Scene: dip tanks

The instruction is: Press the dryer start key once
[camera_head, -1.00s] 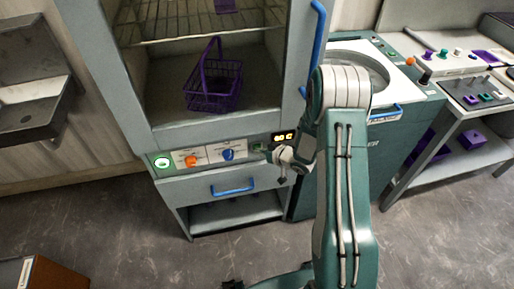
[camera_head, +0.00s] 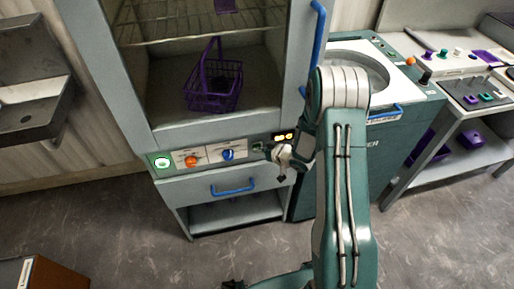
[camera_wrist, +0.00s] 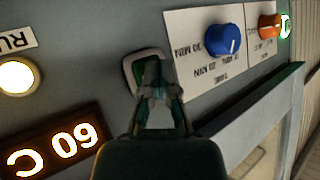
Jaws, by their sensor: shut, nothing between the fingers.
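The dryer's front panel carries a small key in a pale square frame (camera_wrist: 133,68), greenish inside, which I take as the start key; it also shows in the head view (camera_head: 257,147). My gripper (camera_wrist: 158,88) is shut and empty, its fingertips right in front of this key and covering much of it. In the head view my gripper (camera_head: 268,149) is at the panel's right part, just right of the key. I cannot tell whether the fingertips touch the key or whether it is pushed in.
Close by are a blue knob (camera_wrist: 224,40), an orange knob (camera_wrist: 269,27), a lit display (camera_wrist: 55,145) reading 60 C and a glowing lamp (camera_wrist: 17,77). A lit green button (camera_head: 162,162) is at the panel's left end. A blue drawer handle (camera_head: 232,188) is below. A purple basket (camera_head: 213,86) stands inside the dryer.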

